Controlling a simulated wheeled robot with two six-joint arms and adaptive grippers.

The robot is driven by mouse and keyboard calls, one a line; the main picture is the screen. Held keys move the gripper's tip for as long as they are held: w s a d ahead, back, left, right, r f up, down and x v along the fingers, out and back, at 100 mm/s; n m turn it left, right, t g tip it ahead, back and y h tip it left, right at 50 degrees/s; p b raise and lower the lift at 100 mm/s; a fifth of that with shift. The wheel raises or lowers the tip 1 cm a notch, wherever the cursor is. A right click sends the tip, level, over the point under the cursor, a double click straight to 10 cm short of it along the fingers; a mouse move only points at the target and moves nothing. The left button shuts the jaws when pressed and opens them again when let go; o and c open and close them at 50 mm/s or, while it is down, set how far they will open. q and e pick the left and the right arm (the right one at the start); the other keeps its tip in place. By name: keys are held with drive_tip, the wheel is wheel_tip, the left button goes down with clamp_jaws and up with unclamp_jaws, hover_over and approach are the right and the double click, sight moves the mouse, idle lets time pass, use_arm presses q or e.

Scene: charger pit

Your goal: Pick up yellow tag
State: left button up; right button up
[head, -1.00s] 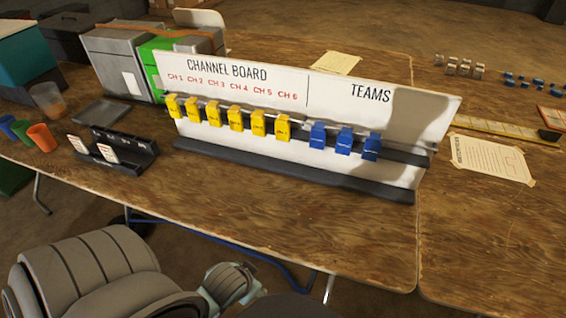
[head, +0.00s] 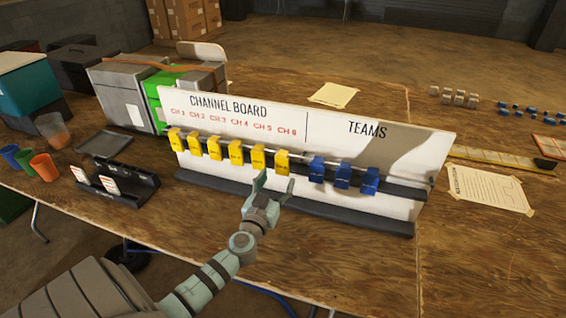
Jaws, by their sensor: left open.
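Several yellow tags (head: 213,149) hang in a row on the rail of the white channel board (head: 330,125), under the red CH 1 to CH 6 labels. The two rightmost yellow tags are the CH 5 tag (head: 258,157) and the CH 6 tag (head: 282,161). My left gripper (head: 273,186) is open and empty, with its fingers pointing up just below these two tags. It looks apart from them, but I cannot tell its exact distance. It covers part of the board's dark base. My right gripper is out of view.
Blue tags (head: 343,175) hang right of the yellow ones under TEAMS. A black card holder (head: 140,186) and colored cups (head: 43,166) stand to the left on the wooden table (head: 340,260). A taped paper (head: 490,188) lies to the right. The table front is clear.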

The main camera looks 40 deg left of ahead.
sight(282, 163)
use_arm(q)
drive_tip(key=shift+w+a+r+p, duration=0.45)
drive_tip(key=shift+w+r, duration=0.1)
drive_tip(key=shift+w, duration=0.1)
drive_tip(key=shift+w+a+r+p, duration=0.4)
drive_tip(key=shift+w+r, duration=0.1)
drive_tip(key=shift+w, duration=0.1)
drive_tip(key=shift+w+a+f+b, duration=0.1)
drive_tip(key=shift+w+f+b, duration=0.1)
drive_tip(key=shift+w, duration=0.15)
drive_tip(key=shift+w+a+f+b, duration=0.1)
drive_tip(key=shift+w+b, duration=0.05)
drive_tip(key=shift+w, duration=0.15)
drive_tip(key=shift+w+a, duration=0.1)
drive_tip(key=shift+w, duration=0.25)
drive_tip(key=c, duration=1.1)
